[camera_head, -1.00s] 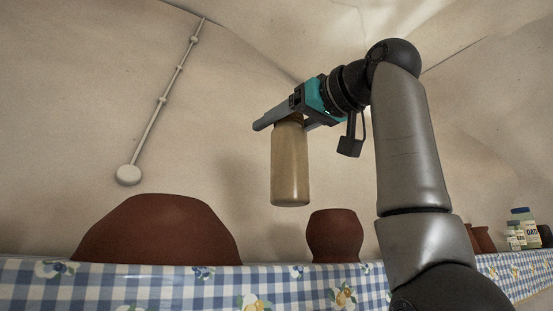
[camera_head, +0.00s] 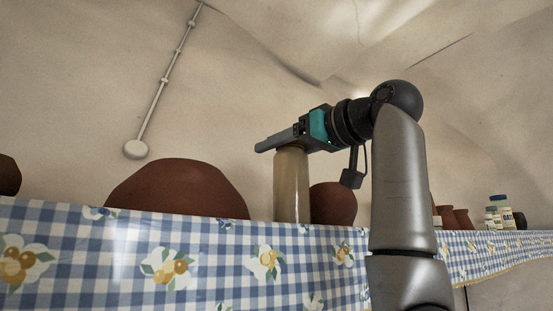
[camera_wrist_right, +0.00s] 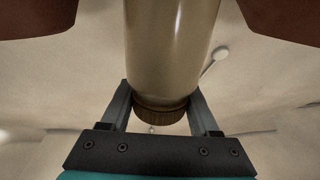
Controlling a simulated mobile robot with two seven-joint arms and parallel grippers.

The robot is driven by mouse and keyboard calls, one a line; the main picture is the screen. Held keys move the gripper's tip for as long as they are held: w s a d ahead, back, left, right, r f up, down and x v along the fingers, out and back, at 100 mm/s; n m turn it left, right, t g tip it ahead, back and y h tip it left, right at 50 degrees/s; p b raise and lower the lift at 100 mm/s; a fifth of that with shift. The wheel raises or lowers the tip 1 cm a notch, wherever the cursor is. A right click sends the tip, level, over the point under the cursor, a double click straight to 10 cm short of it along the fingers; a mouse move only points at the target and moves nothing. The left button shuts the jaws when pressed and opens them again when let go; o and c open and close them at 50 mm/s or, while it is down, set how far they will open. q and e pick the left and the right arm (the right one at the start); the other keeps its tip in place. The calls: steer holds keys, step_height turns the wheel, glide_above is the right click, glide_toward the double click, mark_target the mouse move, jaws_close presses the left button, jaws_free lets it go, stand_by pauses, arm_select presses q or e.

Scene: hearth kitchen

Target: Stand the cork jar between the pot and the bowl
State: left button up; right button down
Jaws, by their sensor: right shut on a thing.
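The cork jar (camera_head: 291,185), tall and beige, hangs upright from my right gripper (camera_head: 277,143), which is shut on its top. In the head view it is between the wide red-brown bowl (camera_head: 178,188) on its left and the small round red-brown pot (camera_head: 334,203) on its right, partly overlapping the pot. The cloth edge hides the jar's foot, so I cannot tell whether it touches the shelf. In the right wrist view, the fingers flank the jar's brown cork lid (camera_wrist_right: 160,110), with red-brown vessel parts at both upper corners. My left gripper is not in view.
A blue checked cloth (camera_head: 200,260) with fruit print covers the shelf front. Another brown vessel (camera_head: 8,175) is at the far left edge. Farther right stand small brown pots (camera_head: 460,217) and labelled jars (camera_head: 501,213).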

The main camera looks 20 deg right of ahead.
steer(key=shift+s+d+r, duration=0.1)
steer(key=shift+s+r, duration=0.15)
steer(key=shift+s, duration=0.2)
steer(key=shift+f, duration=0.25)
steer(key=c, duration=0.5)
jaws_free()
steer(key=shift+w, duration=0.15)
steer(key=o, duration=0.4)
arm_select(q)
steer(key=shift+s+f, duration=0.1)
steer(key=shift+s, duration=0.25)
